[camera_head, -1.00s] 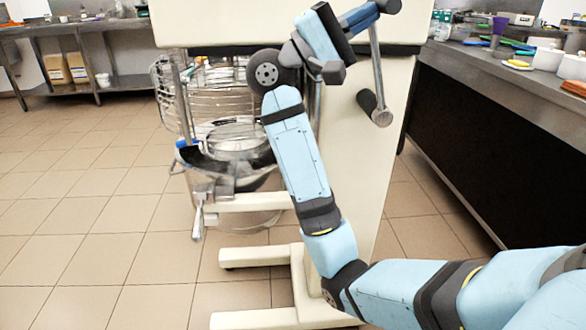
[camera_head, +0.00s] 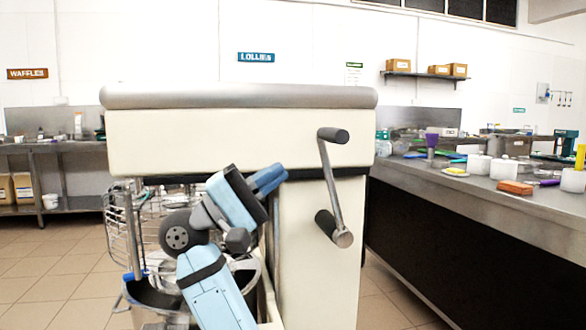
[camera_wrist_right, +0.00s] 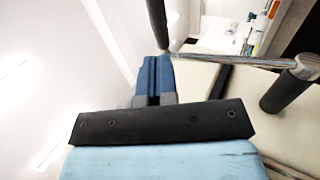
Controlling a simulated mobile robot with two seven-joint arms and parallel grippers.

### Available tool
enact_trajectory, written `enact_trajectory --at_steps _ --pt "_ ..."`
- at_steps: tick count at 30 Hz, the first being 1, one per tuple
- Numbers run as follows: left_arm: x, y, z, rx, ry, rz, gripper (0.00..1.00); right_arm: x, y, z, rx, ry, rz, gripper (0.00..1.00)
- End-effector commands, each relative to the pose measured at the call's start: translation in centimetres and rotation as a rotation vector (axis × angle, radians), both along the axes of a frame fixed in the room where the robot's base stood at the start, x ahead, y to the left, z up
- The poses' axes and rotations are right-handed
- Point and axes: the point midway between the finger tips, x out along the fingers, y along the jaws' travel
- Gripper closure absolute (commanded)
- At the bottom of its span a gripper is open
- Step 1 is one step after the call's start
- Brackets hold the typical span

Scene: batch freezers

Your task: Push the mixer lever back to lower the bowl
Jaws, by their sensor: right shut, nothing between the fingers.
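The lever (camera_head: 333,190) is a metal bar with a black grip at each end, on the side of the cream mixer (camera_head: 235,140). Its upper grip (camera_head: 334,135) is high and its lower grip (camera_head: 325,224) hangs below. My right gripper (camera_head: 270,178) is shut and empty, left of the lever and apart from it in the head view. In the right wrist view, its blue fingers (camera_wrist_right: 154,80) point towards the upper grip (camera_wrist_right: 157,22), with the metal bar (camera_wrist_right: 240,60) running right; contact is unclear. The bowl is mostly hidden behind my arm. My left gripper is out of view.
A steel counter (camera_head: 440,182) with tubs and tools runs along the right. A wire guard (camera_head: 118,225) stands at the mixer's left. A steel table (camera_head: 60,147) is at the back left. Tiled floor (camera_head: 65,265) is open on the left.

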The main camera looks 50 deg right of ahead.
Motion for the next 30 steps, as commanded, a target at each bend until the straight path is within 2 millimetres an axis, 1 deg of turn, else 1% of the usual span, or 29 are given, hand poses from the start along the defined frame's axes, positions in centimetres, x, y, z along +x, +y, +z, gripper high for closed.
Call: enact_trajectory --at_steps 1,3,6,10,16,30 --pt "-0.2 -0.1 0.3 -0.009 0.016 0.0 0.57 0.6 0.8 -0.3 0.0 0.003 0.002 1.0" --pt "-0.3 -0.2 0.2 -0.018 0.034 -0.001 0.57 1.2 1.9 -1.2 0.0 0.004 0.002 1.0" --pt "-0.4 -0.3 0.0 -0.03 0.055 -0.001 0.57 1.9 3.0 -2.1 0.0 0.001 0.002 1.0" --pt "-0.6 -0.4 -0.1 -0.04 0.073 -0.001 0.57 2.5 3.9 -2.9 0.0 0.001 0.002 1.0" --pt "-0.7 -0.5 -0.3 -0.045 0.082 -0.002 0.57 2.7 4.3 -3.3 -0.001 0.0 0.001 1.0" --pt "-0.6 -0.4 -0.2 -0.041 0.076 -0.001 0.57 2.6 4.3 -3.2 -0.001 0.0 0.001 1.0"
